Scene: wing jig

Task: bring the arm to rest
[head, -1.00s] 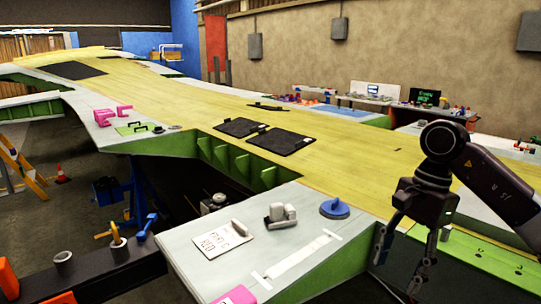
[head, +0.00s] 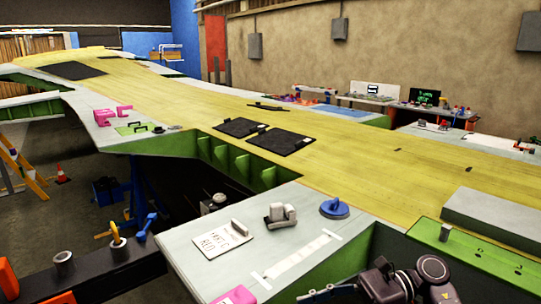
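My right arm comes in at the bottom right of the head view, low beside the near end of the wing. Its gripper (head: 318,294) points left, just beyond the front edge of the light grey panel (head: 215,270). One dark finger shows along the bottom edge of the picture; the rest is cut off, so I cannot tell how far apart the fingers are. I see nothing held in the visible part. My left gripper is not in view.
On the panel are a white placard (head: 222,240), a grey clamp-like part (head: 281,215), a blue round suction cup (head: 334,208) and a pink piece (head: 236,296). A grey block (head: 495,217) lies on the yellow wing skin (head: 350,155). A green ledge (head: 470,252) lies at right.

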